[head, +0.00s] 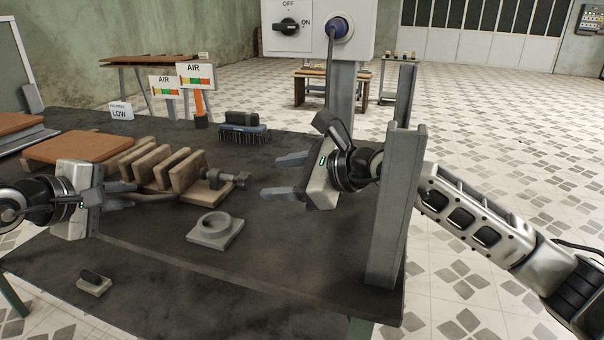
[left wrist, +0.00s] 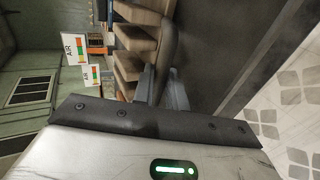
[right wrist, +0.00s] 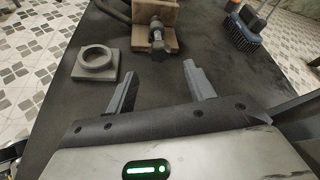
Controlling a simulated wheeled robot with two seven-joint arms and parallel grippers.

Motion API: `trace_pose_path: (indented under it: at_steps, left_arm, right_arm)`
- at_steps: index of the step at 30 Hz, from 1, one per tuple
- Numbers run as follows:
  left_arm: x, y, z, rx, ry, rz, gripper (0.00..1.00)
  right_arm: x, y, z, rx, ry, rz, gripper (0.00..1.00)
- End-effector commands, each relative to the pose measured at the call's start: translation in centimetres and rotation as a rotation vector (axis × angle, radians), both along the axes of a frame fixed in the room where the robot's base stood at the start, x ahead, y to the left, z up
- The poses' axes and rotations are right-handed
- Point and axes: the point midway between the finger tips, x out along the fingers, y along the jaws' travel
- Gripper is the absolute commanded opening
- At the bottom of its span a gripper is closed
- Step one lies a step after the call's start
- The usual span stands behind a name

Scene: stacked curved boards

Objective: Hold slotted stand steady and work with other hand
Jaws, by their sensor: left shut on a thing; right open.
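The slotted stand (head: 180,167) is a row of upright wooden boards with gaps between them, left of centre on the dark table. A grey bar runs along its front side, and a bolt-like knob (head: 232,180) sticks out at its right end. My left gripper (head: 130,193) is shut on the stand's front side; the left wrist view shows its fingers (left wrist: 160,88) at the bar beside the boards. My right gripper (head: 285,175) is open and empty, to the right of the knob. In the right wrist view its fingers (right wrist: 160,85) point toward the knob, apart from it.
A grey block with a ring (head: 214,228) sits in front of the knob. A brush (head: 243,130) lies behind. A small block (head: 93,283) is at the front left. A grey metal post (head: 396,210) stands close to my right arm.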

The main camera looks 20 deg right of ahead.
Motion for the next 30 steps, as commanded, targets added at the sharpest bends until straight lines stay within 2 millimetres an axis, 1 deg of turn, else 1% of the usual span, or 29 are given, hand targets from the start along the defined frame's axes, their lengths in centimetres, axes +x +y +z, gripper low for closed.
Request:
trace_pose_path:
  at_steps: [1, 4, 9, 22, 30]
  left_arm:
    - [-0.1, -0.1, -0.2, 0.001, 0.003, -0.003, 0.0]
    - [-0.1, -0.1, -0.2, 0.001, 0.003, -0.003, 0.0]
    - [-0.1, -0.1, -0.2, 0.001, 0.003, -0.003, 0.0]
    - [-0.1, -0.1, -0.2, 0.001, 0.003, -0.003, 0.0]
    - [-0.1, -0.1, -0.2, 0.001, 0.004, -0.004, 0.0]
  right_arm:
    - [-0.7, -0.8, 0.3, -0.004, 0.0, -0.003, 0.53]
    - [-1.8, -1.9, 0.9, -0.004, 0.0, -0.003, 0.53]
    - [-2.9, -2.9, 1.5, -0.001, 0.001, -0.001, 0.53]
    - [-3.2, -3.1, 1.9, 0.0, 0.0, 0.0, 0.53]
    - [-3.2, -3.1, 4.4, -0.001, -0.002, 0.0, 0.53]
